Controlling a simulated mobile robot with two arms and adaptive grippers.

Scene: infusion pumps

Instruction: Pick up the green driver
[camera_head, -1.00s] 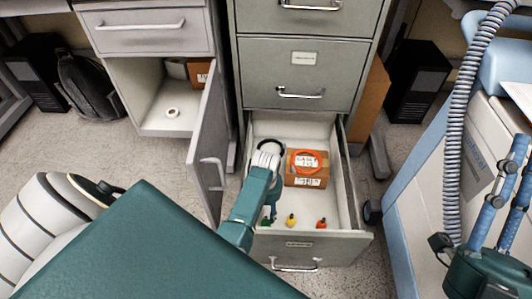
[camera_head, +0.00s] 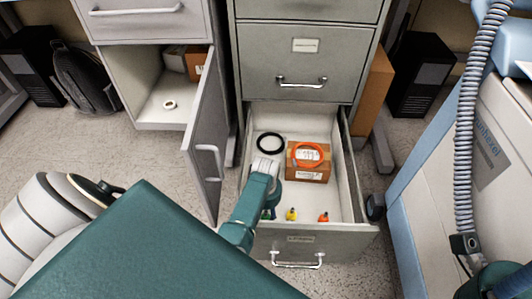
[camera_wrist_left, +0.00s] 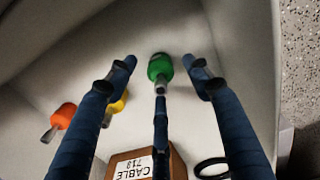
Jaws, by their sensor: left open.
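The green driver (camera_wrist_left: 160,67) lies on the drawer floor in the left wrist view, its grey tip toward the bottom of the picture. My left gripper (camera_wrist_left: 160,64) is open, with its dark blue fingers to either side of the driver in that view. Whether they touch it, I cannot tell. In the head view my left arm reaches down into the front left of the open drawer (camera_head: 345,185) and mostly hides the driver. A yellow driver (camera_head: 291,214) and an orange driver (camera_head: 323,217) lie to its right.
A cardboard box (camera_head: 308,172) with an orange ring (camera_head: 307,154) on it stands behind the drivers. A black ring (camera_head: 270,143) lies further back. The drawer walls are close around my gripper. An open cabinet door (camera_head: 205,145) stands at left, a blue-white machine (camera_head: 430,200) at right.

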